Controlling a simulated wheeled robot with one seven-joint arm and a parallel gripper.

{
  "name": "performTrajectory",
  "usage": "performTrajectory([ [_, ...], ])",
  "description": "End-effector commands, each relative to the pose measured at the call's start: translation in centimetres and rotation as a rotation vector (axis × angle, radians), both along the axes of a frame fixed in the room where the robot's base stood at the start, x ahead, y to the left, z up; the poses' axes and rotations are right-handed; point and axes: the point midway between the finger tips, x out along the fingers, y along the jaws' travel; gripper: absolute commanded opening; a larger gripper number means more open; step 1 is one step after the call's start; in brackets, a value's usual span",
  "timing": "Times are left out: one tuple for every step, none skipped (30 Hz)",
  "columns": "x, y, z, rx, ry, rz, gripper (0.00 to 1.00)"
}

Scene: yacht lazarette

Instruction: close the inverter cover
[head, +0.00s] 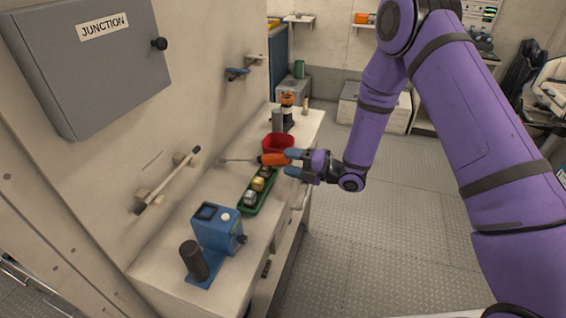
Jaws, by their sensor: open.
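No part labelled as an inverter or its cover shows in the head view, so I cannot tell where the inverter cover is. A grey box marked JUNCTION (95,62), with a black knob, hangs on the wall at upper left, its front shut. My gripper (288,164) is over the far half of the bench, pointing left, its dark fingers apart. An orange-handled screwdriver (273,159) is right at the fingertips, its shaft pointing left. I cannot tell whether the fingers touch it.
The white bench (180,262) holds a blue device (218,228) with a black cylinder (194,260), a green tray (246,207) of small parts and a red bowl (272,143). A wall rail (170,178) sits above. The floor (385,240) right of the bench is clear.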

Motion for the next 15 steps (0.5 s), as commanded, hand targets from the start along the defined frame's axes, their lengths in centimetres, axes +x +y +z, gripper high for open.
performTrajectory([
  [-0.3,-1.1,0.0,-0.001,0.001,-0.003,0.58],
  [-0.5,-1.7,0.0,-0.001,0.000,-0.002,0.58],
  [-0.9,-2.5,0.0,-0.001,0.001,-0.003,0.58],
  [-1.1,-3.1,0.0,0.000,0.001,-0.002,0.58],
  [-1.3,-3.7,0.0,0.000,0.001,-0.003,0.58],
  [-1.6,-4.4,0.0,0.000,0.001,-0.002,0.58],
  [-1.8,-4.9,0.0,0.000,0.002,-0.002,0.58],
  [-1.9,-5.4,0.0,-0.001,0.001,-0.002,0.58],
  [-2.2,-6.0,0.0,0.000,0.000,-0.001,0.58],
  [-2.3,-6.5,0.0,0.001,0.000,-0.001,0.58],
  [-2.5,-6.9,0.0,0.001,0.000,-0.002,0.58],
  [-2.7,-7.3,0.0,0.000,0.000,-0.001,0.58],
  [-2.8,-7.6,0.0,0.000,0.001,0.000,0.58],
  [-2.9,-7.8,0.0,0.000,0.001,0.000,0.58],
  [-3.0,-8.1,0.0,0.000,0.001,0.000,0.58],
])
